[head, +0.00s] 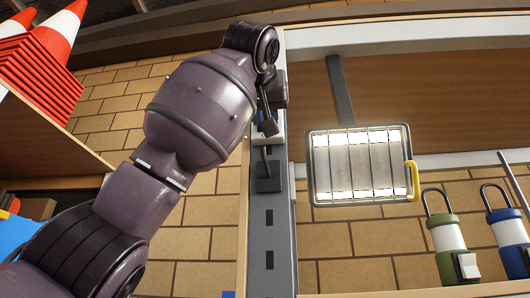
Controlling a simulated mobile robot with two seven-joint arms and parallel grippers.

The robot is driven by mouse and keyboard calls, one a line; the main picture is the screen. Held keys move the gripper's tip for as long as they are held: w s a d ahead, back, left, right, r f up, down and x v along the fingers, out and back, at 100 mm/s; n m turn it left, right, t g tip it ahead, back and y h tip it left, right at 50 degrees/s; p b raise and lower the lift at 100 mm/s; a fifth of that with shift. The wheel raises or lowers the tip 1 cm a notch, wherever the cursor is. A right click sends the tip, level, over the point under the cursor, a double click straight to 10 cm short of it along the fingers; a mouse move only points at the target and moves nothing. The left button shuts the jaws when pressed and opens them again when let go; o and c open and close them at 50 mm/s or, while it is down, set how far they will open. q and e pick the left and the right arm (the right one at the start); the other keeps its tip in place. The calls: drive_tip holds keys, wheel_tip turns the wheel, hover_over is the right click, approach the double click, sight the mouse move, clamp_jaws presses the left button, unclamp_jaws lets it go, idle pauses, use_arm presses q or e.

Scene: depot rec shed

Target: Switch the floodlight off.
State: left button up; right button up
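The floodlight (358,165) hangs right of the grey post, with a caged square face and a yellow handle on its right side. Bright strips along its top and bottom glow, so it looks lit. My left arm comes in from the left, and my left gripper (268,122) is at the grey post (256,225). A pale fitting (280,132) on the post shows partly behind the gripper; the rest is hidden. Whether the fingers touch it or are open I cannot tell. A dark box (265,172) sits just below on the post. My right gripper is out of view.
A green lantern (446,233) and a blue lantern (508,228) stand at the lower right. Orange and white traffic cones (40,75) are stacked at the upper left. A brick wall (345,240) lies behind. The space between the post and the floodlight is clear.

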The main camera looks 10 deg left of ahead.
use_arm(q)
drive_tip(key=shift+c, duration=1.3)
drive_tip(key=shift+f+t+b, duration=0.15)
drive_tip(key=shift+t+b, duration=0.55)
drive_tip(key=shift+b, duration=0.2)
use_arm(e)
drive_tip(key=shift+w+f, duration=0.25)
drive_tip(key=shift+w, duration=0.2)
use_arm(q)
drive_tip(key=o, duration=0.9)
drive_tip(key=shift+s, duration=0.1)
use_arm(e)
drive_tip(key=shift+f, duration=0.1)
